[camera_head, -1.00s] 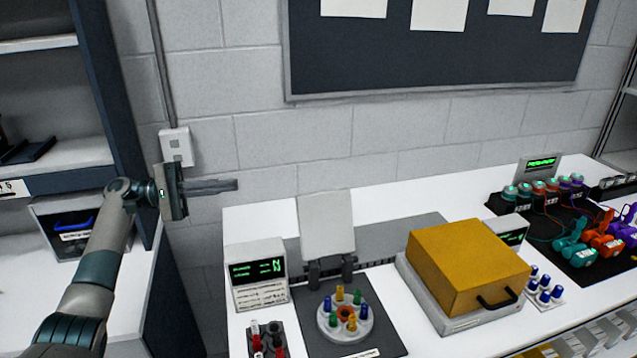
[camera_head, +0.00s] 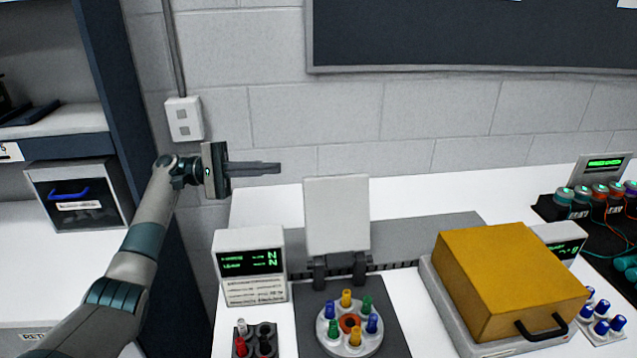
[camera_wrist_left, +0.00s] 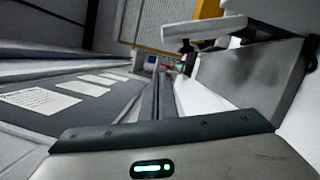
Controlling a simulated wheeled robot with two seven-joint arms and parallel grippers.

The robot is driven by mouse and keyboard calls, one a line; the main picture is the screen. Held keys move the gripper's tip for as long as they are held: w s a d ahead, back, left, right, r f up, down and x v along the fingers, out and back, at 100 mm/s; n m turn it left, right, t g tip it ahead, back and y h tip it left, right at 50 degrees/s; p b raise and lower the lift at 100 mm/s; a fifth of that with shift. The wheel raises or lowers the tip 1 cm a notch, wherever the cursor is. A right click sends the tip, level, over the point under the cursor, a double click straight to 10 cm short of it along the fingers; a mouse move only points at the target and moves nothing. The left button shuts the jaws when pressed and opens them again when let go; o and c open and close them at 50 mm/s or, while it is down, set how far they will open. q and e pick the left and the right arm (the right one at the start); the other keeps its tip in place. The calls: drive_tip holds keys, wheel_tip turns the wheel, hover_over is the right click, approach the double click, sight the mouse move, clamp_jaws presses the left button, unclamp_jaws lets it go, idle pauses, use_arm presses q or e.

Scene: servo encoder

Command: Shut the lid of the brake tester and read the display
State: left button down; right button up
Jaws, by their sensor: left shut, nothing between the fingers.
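The brake tester has a flat light-grey lid (camera_head: 337,215) standing upright on dark hinges, so it is open. In front of it, a dark base (camera_head: 390,315) carries a round white plate (camera_head: 350,342) with several coloured pegs. Beside it on the left, a display box (camera_head: 251,265) shows green text with an "N" on each of two lines; the smaller words are blurred. My left gripper (camera_head: 278,168) is shut and empty, pointing right, left of the lid's top edge and apart from it in the picture. Its shut fingers also show in the left wrist view (camera_wrist_left: 164,95). My right gripper is not in view.
A yellow box (camera_head: 510,285) with a black handle sits on a grey base at the right. A dark holder (camera_head: 256,340) with red and white pegs stands front left. A dark shelf unit (camera_head: 105,100) is at far left. White table (camera_head: 265,207) is clear behind the display box.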

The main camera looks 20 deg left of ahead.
use_arm(q)
drive_tip(key=shift+w+d+f+b, duration=0.15)
drive_tip(key=shift+f+b, duration=0.4)
drive_tip(key=shift+f, duration=0.3)
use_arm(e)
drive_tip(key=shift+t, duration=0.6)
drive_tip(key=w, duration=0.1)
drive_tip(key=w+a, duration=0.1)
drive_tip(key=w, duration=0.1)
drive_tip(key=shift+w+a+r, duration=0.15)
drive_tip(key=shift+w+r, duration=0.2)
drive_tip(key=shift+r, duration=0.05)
use_arm(q)
drive_tip(key=s+d+r+p, duration=0.1)
drive_tip(key=d+r+p, duration=0.1)
drive_tip(key=d+p, duration=0.4)
drive_tip(key=d, duration=0.5)
drive_tip(key=shift+s+r+p, duration=0.2)
drive_tip(key=shift+s+p, duration=0.2)
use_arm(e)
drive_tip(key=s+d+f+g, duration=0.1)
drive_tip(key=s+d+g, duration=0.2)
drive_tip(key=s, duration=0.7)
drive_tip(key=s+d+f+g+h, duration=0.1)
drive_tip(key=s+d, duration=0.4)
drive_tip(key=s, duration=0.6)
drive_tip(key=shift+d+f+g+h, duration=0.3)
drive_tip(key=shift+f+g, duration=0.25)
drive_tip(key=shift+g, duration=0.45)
